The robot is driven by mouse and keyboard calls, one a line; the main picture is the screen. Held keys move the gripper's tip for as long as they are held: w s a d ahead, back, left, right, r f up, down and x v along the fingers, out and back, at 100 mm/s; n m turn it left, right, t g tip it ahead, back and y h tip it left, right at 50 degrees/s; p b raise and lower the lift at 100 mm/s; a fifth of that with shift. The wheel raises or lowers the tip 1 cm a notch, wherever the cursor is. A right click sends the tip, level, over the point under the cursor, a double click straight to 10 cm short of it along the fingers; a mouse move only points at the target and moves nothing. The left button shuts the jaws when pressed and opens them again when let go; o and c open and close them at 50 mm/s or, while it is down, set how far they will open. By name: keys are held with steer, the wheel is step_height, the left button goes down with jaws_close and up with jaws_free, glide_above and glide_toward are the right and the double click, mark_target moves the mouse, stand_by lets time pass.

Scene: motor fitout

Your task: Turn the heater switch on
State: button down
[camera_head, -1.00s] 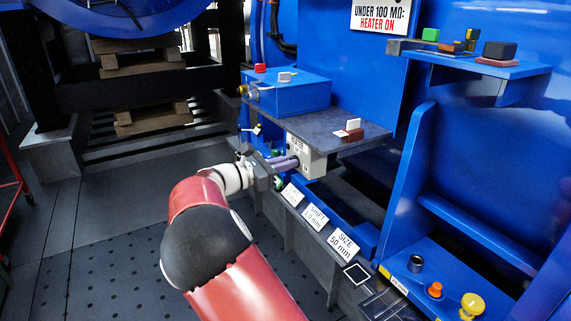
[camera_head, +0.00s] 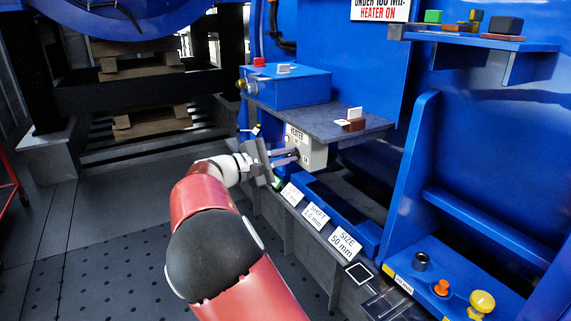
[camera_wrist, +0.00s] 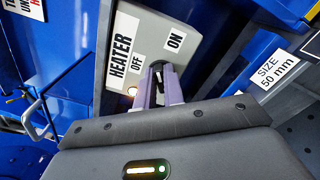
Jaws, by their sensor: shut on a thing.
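The heater box (camera_head: 316,154) is a pale grey box under the dark shelf in the head view. In the wrist view the heater box (camera_wrist: 186,22) carries a HEATER label and the marks OFF and ON. My gripper (camera_head: 294,154) reaches it from the left, its purple fingers against the front face. In the wrist view my gripper (camera_wrist: 160,76) is shut on the dark heater switch (camera_wrist: 157,65), which sits between the fingertips, below the OFF and ON marks. The fingers hide much of the switch, so its exact position is unclear. A small lamp (camera_wrist: 132,91) glows warm beside OFF.
The dark shelf (camera_head: 335,120) is just above the box and carries a blue box (camera_head: 292,92) and a small brown-and-white block (camera_head: 351,124).

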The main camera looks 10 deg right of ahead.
steer(key=shift+f+m+b, duration=0.15)
steer(key=shift+m+b, duration=1.3)
steer(key=shift+m, duration=0.15)
steer(key=shift+f+m+b, duration=0.1)
steer(key=shift+m+b, duration=1.35)
steer(key=shift+m, duration=0.15)
steer(key=c, duration=1.5)
jaws_free()
steer(key=shift+r, duration=0.1)
steer(key=v, duration=0.7)
steer(key=shift+s+a+p, duration=0.15)
steer(key=shift+a+p, duration=0.2)
steer(key=shift+p, duration=0.05)
